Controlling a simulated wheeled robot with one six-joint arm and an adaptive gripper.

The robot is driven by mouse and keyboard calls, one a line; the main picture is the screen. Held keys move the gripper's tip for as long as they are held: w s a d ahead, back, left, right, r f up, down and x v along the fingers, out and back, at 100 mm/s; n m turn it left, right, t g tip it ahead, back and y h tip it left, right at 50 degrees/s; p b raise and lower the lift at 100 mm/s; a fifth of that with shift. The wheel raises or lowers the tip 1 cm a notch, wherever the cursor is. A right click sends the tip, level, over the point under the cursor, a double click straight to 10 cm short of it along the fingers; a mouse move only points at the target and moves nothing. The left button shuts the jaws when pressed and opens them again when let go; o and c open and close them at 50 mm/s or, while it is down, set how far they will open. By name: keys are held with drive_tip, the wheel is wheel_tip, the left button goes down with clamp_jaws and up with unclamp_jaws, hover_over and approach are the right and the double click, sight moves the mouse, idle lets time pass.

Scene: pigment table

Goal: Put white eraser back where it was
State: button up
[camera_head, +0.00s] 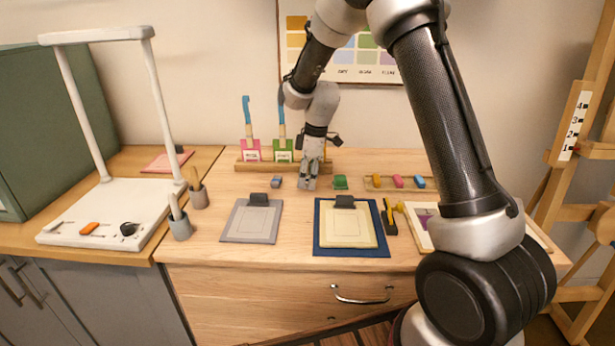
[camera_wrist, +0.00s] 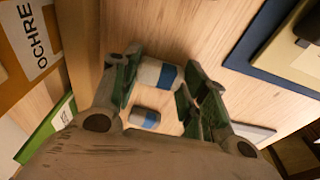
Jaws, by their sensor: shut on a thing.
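My gripper (camera_head: 309,184) points down over the back middle of the wooden table, in front of the card rack. In the wrist view, my gripper (camera_wrist: 166,88) has its fingers on both sides of a white eraser with a blue band (camera_wrist: 158,74) and is shut on it. The fingers hide this eraser in the head view. I cannot tell whether it touches the table.
Behind stands a wooden rack (camera_head: 240,167) with pink and green cards and blue-handled brushes. A green block (camera_head: 340,182) is close right of the gripper, then a tray of coloured sticks (camera_head: 374,187). In front lie a grey clipboard (camera_head: 240,226) and a blue mat (camera_head: 350,251).

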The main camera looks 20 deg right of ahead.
drive_tip(key=o, duration=0.9)
drive_tip(key=shift+f, duration=0.1)
wheel_tip(320, 180, up, 12)
drive_tip(key=d, duration=0.2)
drive_tip(key=s+d+r+m+t, duration=0.1)
drive_tip(key=s+d+r+m, duration=0.3)
drive_tip(key=s, duration=0.4)
drive_tip(key=s+d+r+m+t, duration=0.1)
drive_tip(key=s+d+r+m, duration=0.15)
drive_tip(key=s+r, duration=0.4)
drive_tip(key=s+d+f+m+h, duration=0.1)
drive_tip(key=s+d+m, duration=0.2)
drive_tip(key=s, duration=0.6)
drive_tip(key=s+d+m+t, duration=0.1)
drive_tip(key=s+d+m, duration=0.2)
drive_tip(key=s, duration=0.7)
drive_tip(key=shift+s+f+m+t+h, duration=0.3)
drive_tip(key=shift+f+m+h, duration=0.1)
drive_tip(key=shift+m, duration=0.55)
drive_tip(key=shift+d+r, duration=0.1)
